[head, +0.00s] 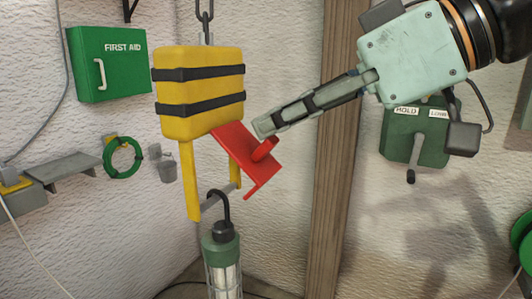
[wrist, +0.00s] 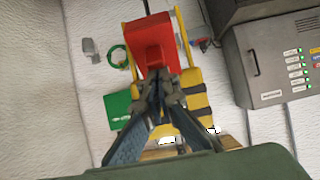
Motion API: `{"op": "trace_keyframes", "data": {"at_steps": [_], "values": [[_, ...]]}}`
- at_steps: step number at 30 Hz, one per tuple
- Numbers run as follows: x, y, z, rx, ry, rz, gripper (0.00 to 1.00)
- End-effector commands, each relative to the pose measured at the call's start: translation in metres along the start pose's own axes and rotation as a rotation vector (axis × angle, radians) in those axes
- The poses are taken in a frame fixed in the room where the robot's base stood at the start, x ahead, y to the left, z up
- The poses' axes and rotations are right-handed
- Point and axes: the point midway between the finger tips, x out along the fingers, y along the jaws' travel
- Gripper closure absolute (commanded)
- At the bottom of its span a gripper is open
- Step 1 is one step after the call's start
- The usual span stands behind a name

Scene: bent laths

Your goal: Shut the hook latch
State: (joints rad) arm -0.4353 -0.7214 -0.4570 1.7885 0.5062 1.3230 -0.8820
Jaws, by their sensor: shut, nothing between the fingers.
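The yellow hook block (head: 198,112) with black bands hangs from a chain, and two yellow legs reach down from it. The red latch (head: 238,150) slants down and right from the block's underside, with its lower end out to the right of the legs and a red knob (head: 265,149) on it. In the wrist view the red latch (wrist: 152,38) lies just beyond the fingertips. My gripper (head: 264,127) is shut and empty, its tip by the latch's upper right side near the knob. I cannot tell whether it touches. The latch partly hides the right leg.
A caged lamp (head: 222,262) hangs by a black hook from the grey bar (head: 220,197) between the legs. A wooden post (head: 335,170) stands behind. A green control box (head: 415,135) is on the right wall and a first aid box (head: 108,65) on the left wall.

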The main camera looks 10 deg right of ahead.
Motion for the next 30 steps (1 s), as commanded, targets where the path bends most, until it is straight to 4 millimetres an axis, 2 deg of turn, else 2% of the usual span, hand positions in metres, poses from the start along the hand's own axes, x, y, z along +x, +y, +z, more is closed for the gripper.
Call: {"op": "trace_keyframes", "data": {"at_steps": [1, 10, 20, 22, 30], "values": [[0.005, 0.000, 0.012, -0.001, 0.033, -0.001, 1.00], [0.011, 0.000, 0.023, 0.000, 0.223, -0.001, 1.00], [0.022, 0.000, 0.036, -0.001, 0.212, -0.001, 1.00], [0.019, 0.000, 0.030, 0.001, 0.211, 0.000, 1.00], [0.019, 0.000, 0.030, 0.001, 0.210, 0.000, 1.00]]}}
